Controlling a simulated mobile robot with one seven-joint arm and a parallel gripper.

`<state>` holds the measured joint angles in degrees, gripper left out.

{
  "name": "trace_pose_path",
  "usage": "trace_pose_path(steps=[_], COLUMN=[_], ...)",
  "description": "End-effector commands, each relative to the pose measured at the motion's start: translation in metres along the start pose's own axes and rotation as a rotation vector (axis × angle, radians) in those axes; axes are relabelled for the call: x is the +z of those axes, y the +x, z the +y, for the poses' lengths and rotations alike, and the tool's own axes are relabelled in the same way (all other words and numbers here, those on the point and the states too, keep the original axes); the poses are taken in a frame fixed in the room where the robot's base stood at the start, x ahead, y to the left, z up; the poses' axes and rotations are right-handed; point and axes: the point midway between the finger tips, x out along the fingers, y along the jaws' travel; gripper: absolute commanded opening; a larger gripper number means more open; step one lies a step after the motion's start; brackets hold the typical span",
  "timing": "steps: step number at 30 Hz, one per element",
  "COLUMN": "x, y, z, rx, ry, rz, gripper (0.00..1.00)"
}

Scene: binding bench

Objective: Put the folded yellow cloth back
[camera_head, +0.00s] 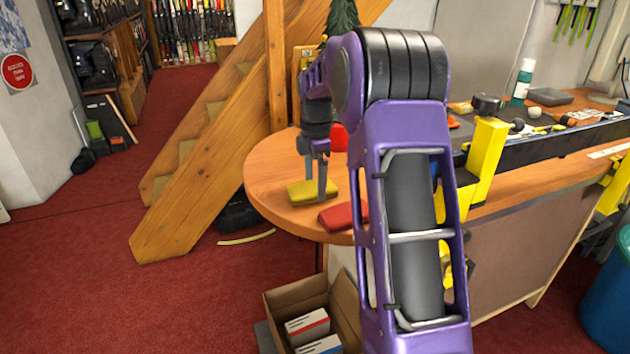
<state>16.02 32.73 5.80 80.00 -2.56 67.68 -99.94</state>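The folded yellow cloth (299,193) lies flat on the rounded left end of the wooden bench (268,165), near its edge. My gripper (316,189) points down right at the cloth. Its two fingers stand apart, one reaching down over the near side of the cloth and the other ending at its far side. Whether they press on the cloth or only stand around it, I cannot tell. The near finger hides a strip of the cloth. A folded red cloth (340,216) lies just to the right and nearer, partly hidden by my arm.
Another red item (338,138) is behind my gripper on the bench. Yellow clamp-like posts (485,160) and a green bottle (522,83) stand to the right. An open cardboard box (300,300) is on the floor below. Wooden stairs (205,150) rise behind the bench.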

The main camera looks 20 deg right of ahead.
Motion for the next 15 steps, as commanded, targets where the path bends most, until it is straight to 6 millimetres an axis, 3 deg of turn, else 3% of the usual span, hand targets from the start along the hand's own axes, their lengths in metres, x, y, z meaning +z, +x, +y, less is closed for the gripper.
trace_pose_path(steps=[10,15], x=[0.000,0.000], y=[-0.004,-0.028], z=[0.000,0.001], rx=[0.001,0.004], ry=[0.000,0.001], rz=[0.000,-0.001], gripper=[1.00,1.00])
